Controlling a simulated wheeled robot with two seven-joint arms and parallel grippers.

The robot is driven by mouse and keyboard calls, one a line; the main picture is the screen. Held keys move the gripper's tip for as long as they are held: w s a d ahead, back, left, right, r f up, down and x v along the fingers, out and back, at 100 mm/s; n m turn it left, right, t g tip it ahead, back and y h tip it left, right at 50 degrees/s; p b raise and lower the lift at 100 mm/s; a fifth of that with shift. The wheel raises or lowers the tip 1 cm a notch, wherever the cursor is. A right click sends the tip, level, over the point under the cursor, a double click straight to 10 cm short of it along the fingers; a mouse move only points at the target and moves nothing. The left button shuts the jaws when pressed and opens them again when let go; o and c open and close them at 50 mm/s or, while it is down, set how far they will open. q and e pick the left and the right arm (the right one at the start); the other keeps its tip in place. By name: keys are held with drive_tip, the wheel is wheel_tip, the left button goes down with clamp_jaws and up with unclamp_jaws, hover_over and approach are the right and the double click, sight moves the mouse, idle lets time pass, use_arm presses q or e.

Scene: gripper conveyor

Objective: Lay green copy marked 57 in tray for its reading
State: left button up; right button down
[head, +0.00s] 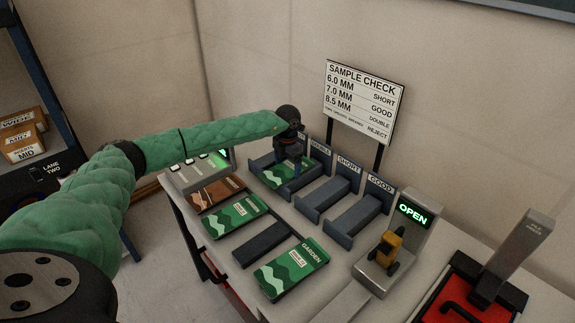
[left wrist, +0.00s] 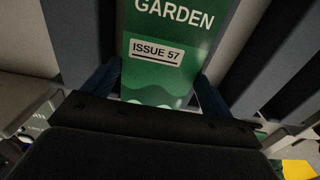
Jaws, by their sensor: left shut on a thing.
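The green copy reads GARDEN and ISSUE 57 in the left wrist view (left wrist: 160,50). In the head view this green copy (head: 272,173) lies in or just over the blue-grey tray (head: 256,164) whose back sign appears to read DOUBLE. My left gripper (head: 290,166) points down at it, and the wrist view shows the gripper's blue fingers (left wrist: 155,88) on both sides of the copy, shut on it. Dark tray walls flank the copy there. Whether its underside touches the tray floor is hidden. My right gripper is not in view.
Empty trays marked SHORT (head: 326,197) and GOOD (head: 356,217) stand to the right. Green copies (head: 235,214) (head: 292,268), a brown copy (head: 216,193) and an empty dark pad (head: 260,244) line the front. A device (head: 412,214) reads OPEN. A SAMPLE CHECK board (head: 363,102) stands behind.

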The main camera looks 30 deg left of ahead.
sight(287, 169)
use_arm(q)
drive_tip(key=o, duration=0.9)
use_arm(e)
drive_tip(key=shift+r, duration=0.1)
use_arm(q)
drive_tip(key=shift+r, duration=0.2)
drive_tip(key=shift+r+p, duration=1.95)
drive_tip(key=shift+r, duration=3.95)
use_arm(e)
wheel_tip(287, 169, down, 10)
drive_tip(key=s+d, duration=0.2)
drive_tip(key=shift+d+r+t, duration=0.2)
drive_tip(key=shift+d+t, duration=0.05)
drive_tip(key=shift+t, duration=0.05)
